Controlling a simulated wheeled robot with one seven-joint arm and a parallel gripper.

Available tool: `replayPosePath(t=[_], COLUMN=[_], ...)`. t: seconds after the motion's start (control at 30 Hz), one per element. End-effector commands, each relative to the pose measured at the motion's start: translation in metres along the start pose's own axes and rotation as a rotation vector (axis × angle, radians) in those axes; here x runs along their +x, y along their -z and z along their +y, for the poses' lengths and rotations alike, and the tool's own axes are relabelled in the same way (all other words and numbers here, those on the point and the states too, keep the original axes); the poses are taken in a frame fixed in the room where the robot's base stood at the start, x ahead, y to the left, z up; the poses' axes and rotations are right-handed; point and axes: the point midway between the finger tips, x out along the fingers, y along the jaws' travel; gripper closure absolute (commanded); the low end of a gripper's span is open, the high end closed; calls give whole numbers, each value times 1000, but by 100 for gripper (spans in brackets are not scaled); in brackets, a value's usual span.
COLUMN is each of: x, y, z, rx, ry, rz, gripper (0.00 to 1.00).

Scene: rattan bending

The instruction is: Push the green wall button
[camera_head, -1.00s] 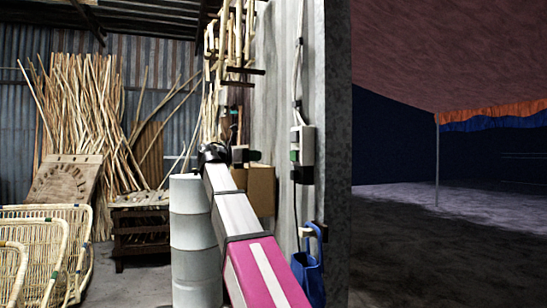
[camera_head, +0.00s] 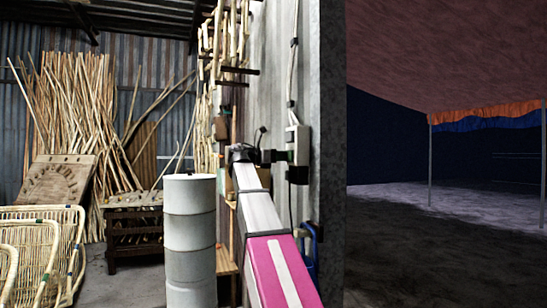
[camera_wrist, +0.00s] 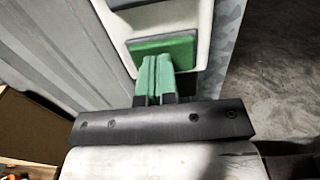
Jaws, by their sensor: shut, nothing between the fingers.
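The green button (camera_wrist: 162,46) sits in a pale wall box, below a dark button (camera_wrist: 130,4), in the wrist view. The same wall box (camera_head: 299,138) shows side-on in the head view, on the grey wall. My gripper (camera_wrist: 155,60) is shut and empty, with its green fingers together. Its tips overlap the button's lower edge in the wrist view; I cannot tell whether they touch it. In the head view my gripper (camera_head: 288,156) points right and reaches the front of the box. The button face is hidden there.
A pale drum (camera_head: 190,240) stands left of my arm. A cable (camera_head: 294,75) runs down the wall to the box. A dark hook with a blue item (camera_head: 309,250) is below the box, partly behind my arm. Rattan chairs (camera_head: 35,250) are at far left.

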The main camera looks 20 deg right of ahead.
Motion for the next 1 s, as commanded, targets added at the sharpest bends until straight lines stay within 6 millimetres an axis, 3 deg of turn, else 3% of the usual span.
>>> replayPosePath(t=[0.33, 0.6, 1.0], x=[1, 20, 19], y=[0, 0, -1], z=[0, 0, 4], rx=[0, 0, -1], ry=[0, -1, -2], rz=[0, 0, -1], gripper=[100, 100, 100])
